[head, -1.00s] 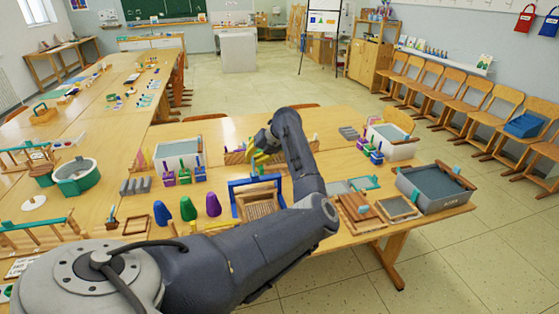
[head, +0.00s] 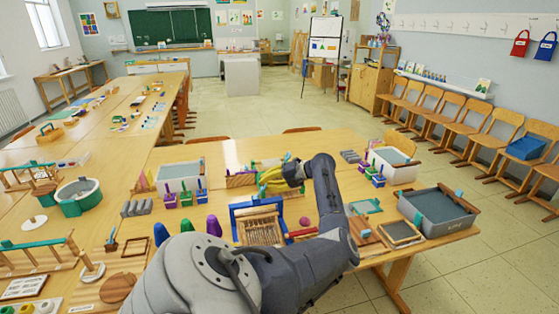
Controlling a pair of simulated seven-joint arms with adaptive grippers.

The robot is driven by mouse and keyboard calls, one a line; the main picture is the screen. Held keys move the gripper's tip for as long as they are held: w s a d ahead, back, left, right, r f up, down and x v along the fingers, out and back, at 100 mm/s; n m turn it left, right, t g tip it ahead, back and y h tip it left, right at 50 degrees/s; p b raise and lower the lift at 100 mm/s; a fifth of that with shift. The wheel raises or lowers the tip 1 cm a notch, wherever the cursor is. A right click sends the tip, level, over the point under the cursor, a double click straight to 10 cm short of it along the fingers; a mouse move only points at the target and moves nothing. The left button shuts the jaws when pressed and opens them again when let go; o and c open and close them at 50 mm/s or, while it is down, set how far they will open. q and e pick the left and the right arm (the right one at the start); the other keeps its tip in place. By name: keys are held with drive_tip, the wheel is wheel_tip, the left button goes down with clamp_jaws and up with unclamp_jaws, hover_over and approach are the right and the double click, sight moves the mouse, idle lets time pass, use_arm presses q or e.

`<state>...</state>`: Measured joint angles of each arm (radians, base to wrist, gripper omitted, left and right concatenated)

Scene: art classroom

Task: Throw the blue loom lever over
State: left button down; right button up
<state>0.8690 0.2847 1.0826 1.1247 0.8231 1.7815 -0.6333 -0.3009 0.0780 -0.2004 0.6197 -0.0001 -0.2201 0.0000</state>
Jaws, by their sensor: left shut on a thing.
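The loom (head: 259,228) is a small wooden frame with pale threads, standing on the near table. Its blue lever (head: 254,205) shows as an upright blue frame with a bar across the loom's top. My left arm reaches over the table from the bottom. My left gripper (head: 275,181) is just behind the loom's top right, at yellow curved shapes. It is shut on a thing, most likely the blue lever. The hold itself is too small to make out. My right gripper is out of view.
Purple and green cones (head: 214,226) stand left of the loom. A white tub (head: 181,184) and small pots stand behind it. A wood-framed board (head: 399,235) and a grey basin (head: 437,222) lie to the right, near the table edge. My forearm hides part of the table.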

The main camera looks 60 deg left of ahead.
use_arm(q)
drive_tip(key=shift+s+a+r, duration=0.1)
drive_tip(key=shift+a+r, duration=0.05)
drive_tip(key=shift+a, duration=0.05)
idle(0.3)
drive_tip(key=c, duration=1.6)
unclamp_jaws()
drive_tip(key=shift+s+a, duration=0.1)
drive_tip(key=shift+o, duration=0.7)
drive_tip(key=shift+f, duration=0.2)
drive_tip(key=v, duration=1.2)
